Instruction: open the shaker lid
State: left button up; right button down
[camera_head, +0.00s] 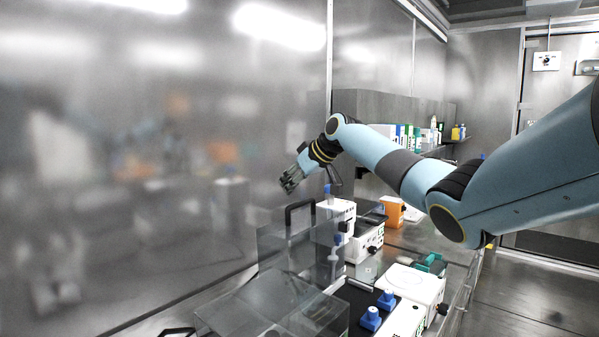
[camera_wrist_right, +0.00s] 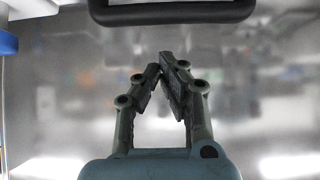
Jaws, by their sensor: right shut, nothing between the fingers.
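The shaker's clear lid (camera_head: 272,243) has see-through panels, and its black handle (camera_head: 289,214) stands up at the upper edge. I cannot tell the lid's exact angle. My right gripper (camera_head: 287,185) hangs above and slightly left of the handle, near the metal wall, apart from it. In the right wrist view its fingertips (camera_wrist_right: 161,63) are together with nothing between them. The black handle (camera_wrist_right: 172,14) crosses the top of that view, beyond the fingertips. The shaker's dark platform (camera_head: 352,296) lies right of the clear panels. My left gripper is out of view.
Blue-topped pieces (camera_head: 370,318) stand by the platform. A white device (camera_head: 412,283) with a round plate and an orange box (camera_head: 392,212) are farther right. A reflective metal wall (camera_head: 200,120) rises close on the left. Shelf bottles (camera_head: 411,136) stand behind my right arm.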

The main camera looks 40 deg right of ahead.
aim_at(300, 217)
jog(key=shift+s+d+f+p, duration=0.15)
jog(key=shift+s+f+p, duration=0.5)
jog(key=shift+s+p, duration=0.3)
jog(key=shift+s, duration=0.4)
jog(key=shift+s+f, duration=0.15)
jog(key=shift+f, duration=0.05)
jog(key=shift+s, duration=0.1)
